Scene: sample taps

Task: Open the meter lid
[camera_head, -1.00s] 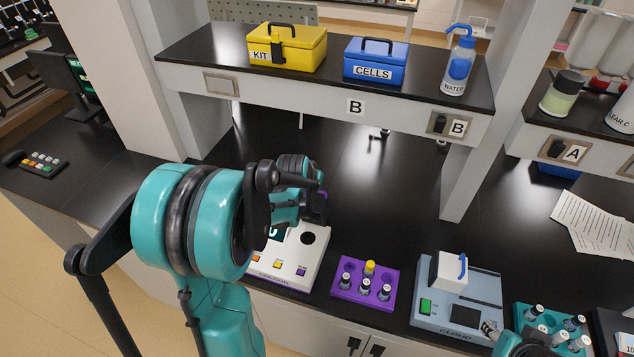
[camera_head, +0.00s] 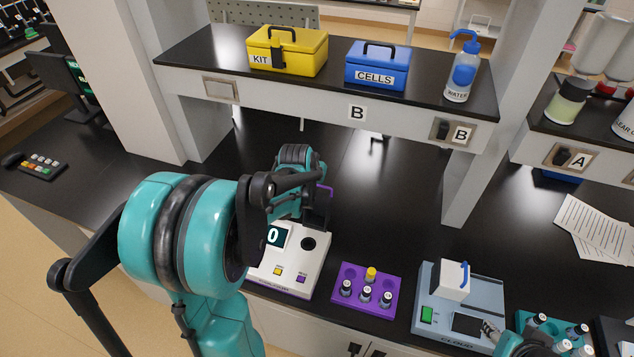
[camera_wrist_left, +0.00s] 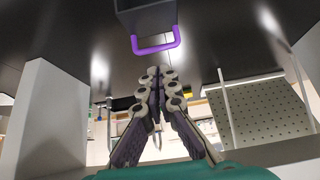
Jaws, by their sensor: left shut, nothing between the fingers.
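The white meter (camera_head: 294,268) stands on the bench with a "0" display, coloured buttons and an uncovered round well (camera_head: 309,243). Its dark lid (camera_head: 317,214) appears raised upright at the back, with a purple handle (camera_head: 326,189) at the top. In the left wrist view the dark lid (camera_wrist_left: 148,18) and purple handle (camera_wrist_left: 155,46) are at the top. My left gripper (camera_wrist_left: 155,75) is shut and empty, its fingertips looking close to the handle but apart from it. In the head view its fingers are hidden behind my arm.
A purple rack (camera_head: 346,305) with several vials and the blue-grey "CLOUD" meter (camera_head: 430,305) stand right of the white meter. A shelf (camera_head: 215,50) holding yellow and blue boxes and a bottle overhangs the back. Bare bench (camera_head: 375,200) lies behind.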

